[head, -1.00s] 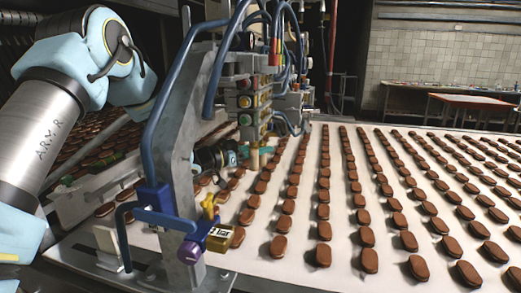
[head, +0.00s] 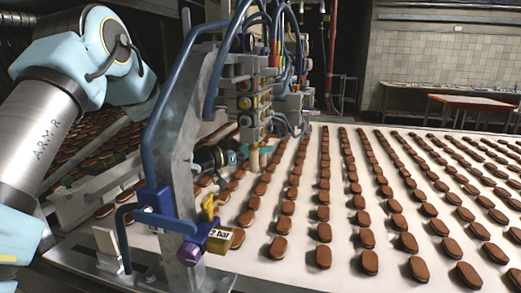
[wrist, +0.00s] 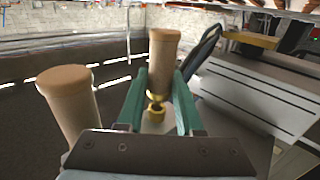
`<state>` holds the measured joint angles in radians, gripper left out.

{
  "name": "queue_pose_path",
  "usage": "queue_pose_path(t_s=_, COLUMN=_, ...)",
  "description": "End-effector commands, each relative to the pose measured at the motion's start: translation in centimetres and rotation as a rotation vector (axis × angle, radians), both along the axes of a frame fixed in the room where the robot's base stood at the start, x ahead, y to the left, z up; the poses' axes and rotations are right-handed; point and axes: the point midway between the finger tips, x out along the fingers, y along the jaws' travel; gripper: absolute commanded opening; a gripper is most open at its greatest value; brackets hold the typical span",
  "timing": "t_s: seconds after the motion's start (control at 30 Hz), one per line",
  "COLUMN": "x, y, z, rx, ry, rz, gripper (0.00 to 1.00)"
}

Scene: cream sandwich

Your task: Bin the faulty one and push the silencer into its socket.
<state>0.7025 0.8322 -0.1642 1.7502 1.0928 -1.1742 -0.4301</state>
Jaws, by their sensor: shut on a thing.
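My gripper (head: 243,152) is beside the lower end of the valve block (head: 252,95) in the head view. In the wrist view its green fingers (wrist: 162,85) are shut on a tan cylindrical silencer (wrist: 164,55) with a brass threaded end (wrist: 156,112). The held silencer also shows in the head view (head: 254,159), small and under the block. A second tan silencer (wrist: 69,100) stands to the left of the fingers in the wrist view. I cannot tell which silencer is faulty. The socket is not clearly seen, and no bin can be made out.
A grey metal post (head: 172,150) with blue pipes stands in front of my arm. A blue and yellow valve (head: 218,238) sits low on it. The pale belt (head: 300,270) carries rows of brown biscuits beneath and right of the block. A red table (head: 470,101) is far behind.

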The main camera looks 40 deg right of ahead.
Motion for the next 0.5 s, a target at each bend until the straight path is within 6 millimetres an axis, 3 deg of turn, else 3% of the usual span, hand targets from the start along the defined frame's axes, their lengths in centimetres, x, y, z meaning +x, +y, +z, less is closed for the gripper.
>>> queue_pose_path(t_s=0.5, x=0.0, y=0.0, z=1.3, rx=0.000, ry=0.000, rz=0.000, gripper=0.00)
